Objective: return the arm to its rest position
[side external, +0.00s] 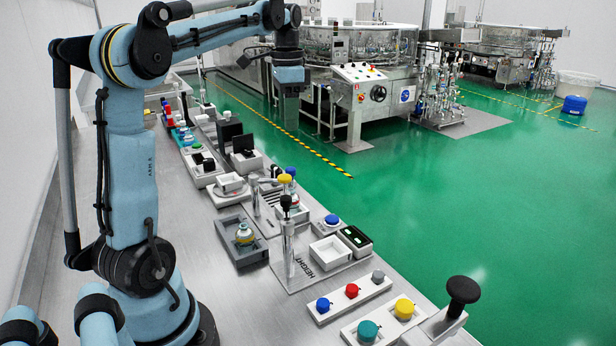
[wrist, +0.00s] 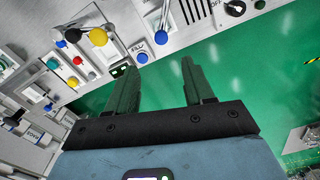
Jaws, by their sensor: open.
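My light-blue arm rises from the bench at the left of the side external view and reaches right across the top. My gripper (side external: 290,112) hangs at the end of the arm, high above the far right edge of the bench, pointing down. In the wrist view the two dark fingers of my gripper (wrist: 158,68) stand apart, with nothing between them but green floor and the bench edge. The fingers are small and dark in the side view.
The steel bench (side external: 180,225) carries a grey tray with a small bottle (side external: 245,235), a height gauge (side external: 288,235), and button boxes (side external: 350,292). A black-knobbed lever (side external: 462,292) stands at the front right. Green floor (side external: 440,200) and a washer machine (side external: 365,85) lie beyond.

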